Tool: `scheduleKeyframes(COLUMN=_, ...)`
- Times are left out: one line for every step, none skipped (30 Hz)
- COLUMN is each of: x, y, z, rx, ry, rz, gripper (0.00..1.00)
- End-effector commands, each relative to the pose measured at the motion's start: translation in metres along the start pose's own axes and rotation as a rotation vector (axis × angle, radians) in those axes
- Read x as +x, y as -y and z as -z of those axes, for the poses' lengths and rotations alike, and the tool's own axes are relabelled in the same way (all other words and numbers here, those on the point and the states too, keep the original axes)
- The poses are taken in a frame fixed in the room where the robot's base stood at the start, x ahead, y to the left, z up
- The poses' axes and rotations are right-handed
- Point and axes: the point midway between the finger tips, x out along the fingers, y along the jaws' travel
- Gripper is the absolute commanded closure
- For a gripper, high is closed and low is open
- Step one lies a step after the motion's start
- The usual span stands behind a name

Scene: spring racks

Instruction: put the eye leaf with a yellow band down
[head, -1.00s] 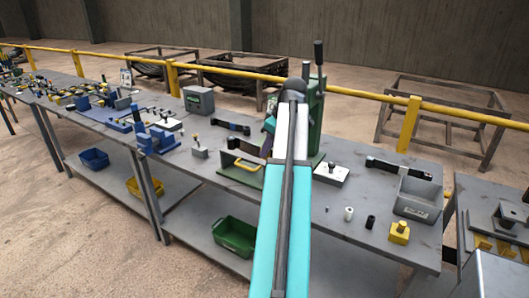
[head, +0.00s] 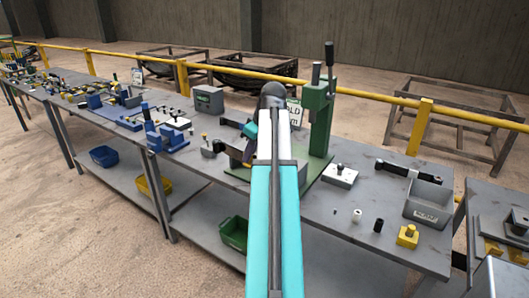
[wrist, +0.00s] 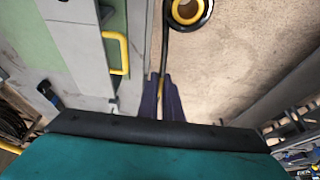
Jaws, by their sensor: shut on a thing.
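My gripper (wrist: 162,102) has purple fingers and is shut on the eye leaf (wrist: 165,45), a thin dark strip running up from the fingers in the wrist view. Its rolled eye at the far end shows a yellow ring inside. A little yellow shows between the fingers, perhaps the band. In that view the leaf lies over the floor, just beyond the bench edge; its height is unclear. In the head view my gripper (head: 248,152) is mostly hidden behind my arm, and a dark piece left of it seems to be the held leaf.
The grey bench (head: 320,215) carries a green press (head: 318,115) right of my arm, a white block (head: 340,175), a grey bin (head: 427,203) and a yellow block (head: 407,236). A yellow handle (wrist: 117,52) is beside the leaf. A green tray (head: 234,232) sits below.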

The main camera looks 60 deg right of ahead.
Motion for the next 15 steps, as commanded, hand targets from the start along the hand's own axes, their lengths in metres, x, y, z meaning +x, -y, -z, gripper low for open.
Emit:
scheduleKeyframes(x=0.003, y=0.009, z=0.008, rx=-0.003, ry=-0.003, rz=0.000, gripper=1.00)
scheduleKeyframes(x=0.006, y=0.014, z=0.012, rx=-0.003, ry=-0.003, rz=0.000, gripper=1.00)
scheduleKeyframes(x=0.009, y=0.019, z=0.016, rx=-0.003, ry=-0.003, rz=0.000, gripper=1.00)
scheduleKeyframes(x=0.011, y=0.024, z=0.020, rx=-0.002, ry=-0.002, rz=0.000, gripper=1.00)
scheduleKeyframes(x=0.013, y=0.029, z=0.024, rx=-0.003, ry=-0.002, rz=0.000, gripper=1.00)
scheduleKeyframes(x=0.016, y=0.034, z=0.028, rx=-0.003, ry=-0.002, rz=-0.001, gripper=1.00)
scheduleKeyframes(x=0.018, y=0.039, z=0.032, rx=-0.002, ry=-0.002, rz=-0.001, gripper=1.00)
scheduleKeyframes(x=0.020, y=0.043, z=0.035, rx=-0.002, ry=-0.002, rz=-0.001, gripper=1.00)
scheduleKeyframes(x=0.023, y=0.049, z=0.040, rx=-0.002, ry=-0.003, rz=-0.001, gripper=1.00)
scheduleKeyframes(x=0.025, y=0.054, z=0.043, rx=-0.002, ry=-0.003, rz=-0.001, gripper=1.00)
scheduleKeyframes(x=0.027, y=0.059, z=0.047, rx=-0.001, ry=-0.003, rz=-0.001, gripper=1.00)
scheduleKeyframes(x=0.030, y=0.065, z=0.051, rx=-0.001, ry=-0.003, rz=-0.001, gripper=1.00)
scheduleKeyframes(x=0.032, y=0.070, z=0.054, rx=-0.002, ry=-0.003, rz=0.000, gripper=1.00)
scheduleKeyframes(x=0.034, y=0.075, z=0.057, rx=-0.001, ry=-0.002, rz=0.000, gripper=1.00)
scheduleKeyframes(x=0.036, y=0.081, z=0.061, rx=-0.001, ry=-0.002, rz=-0.001, gripper=1.00)
